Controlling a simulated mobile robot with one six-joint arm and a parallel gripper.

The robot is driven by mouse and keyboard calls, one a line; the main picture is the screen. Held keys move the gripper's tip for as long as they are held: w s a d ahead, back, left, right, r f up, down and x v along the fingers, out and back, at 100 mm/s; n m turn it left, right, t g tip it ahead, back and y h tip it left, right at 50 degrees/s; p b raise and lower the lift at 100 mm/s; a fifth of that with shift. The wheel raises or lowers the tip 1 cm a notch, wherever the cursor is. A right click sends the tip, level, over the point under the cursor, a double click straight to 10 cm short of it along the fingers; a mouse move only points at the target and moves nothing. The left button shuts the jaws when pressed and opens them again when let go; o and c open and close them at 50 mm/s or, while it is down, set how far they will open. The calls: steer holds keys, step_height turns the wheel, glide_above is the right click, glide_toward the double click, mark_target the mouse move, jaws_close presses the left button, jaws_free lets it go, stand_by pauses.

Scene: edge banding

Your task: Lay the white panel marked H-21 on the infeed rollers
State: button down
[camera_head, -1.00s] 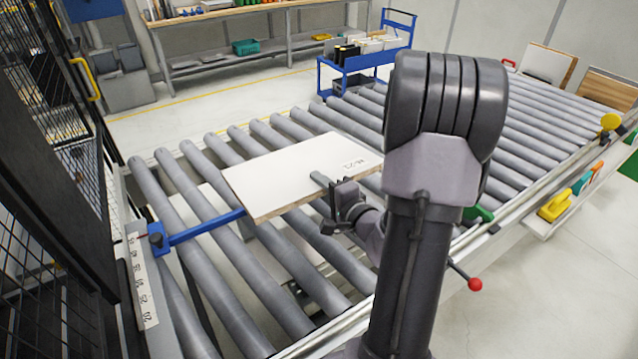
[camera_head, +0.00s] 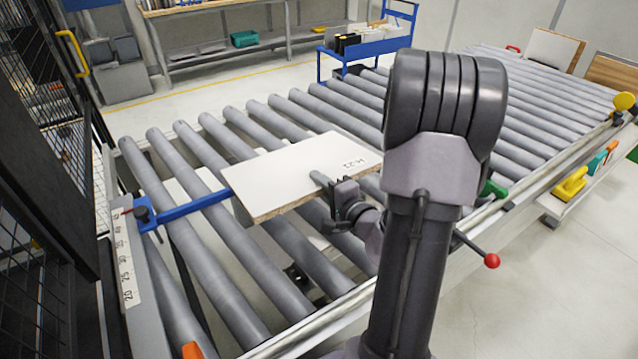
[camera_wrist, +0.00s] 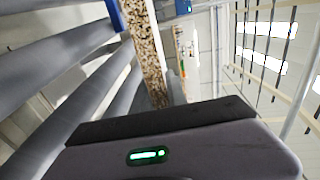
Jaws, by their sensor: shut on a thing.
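The white panel marked H-21 (camera_head: 285,170) is in the head view, over the infeed rollers (camera_head: 215,235). Its bare chipboard edge faces the front, and the mark reads near its right end. My gripper (camera_head: 325,185) is shut on the panel's near edge, with one finger lying across its top face. The wrist view shows the chipboard edge (camera_wrist: 148,55) beyond the gripper body. The panel's left end is close to the blue stop bar (camera_head: 190,207); I cannot tell if they touch. I cannot tell whether its underside rests on the rollers or hangs just above.
A scale strip (camera_head: 126,270) runs along the conveyor's left rail beside a black mesh guard (camera_head: 40,190). A red-knobbed lever (camera_head: 491,261) sticks out in front. A blue cart (camera_head: 365,45) stands behind. The rollers at the right are bare up to leaning panels (camera_head: 553,50).

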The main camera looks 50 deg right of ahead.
step_height(320, 180, down, 13)
steer(key=b, duration=1)
steer(key=shift+d+r+b, duration=0.1)
steer(key=shift+d+b, duration=0.05)
steer(key=shift+b, duration=0.15)
steer(key=c, duration=1.2)
jaws_free()
steer(key=shift+c, duration=0.2)
steer(key=o, duration=1)
steer(key=shift+o, duration=0.2)
steer(key=shift+s, duration=0.1)
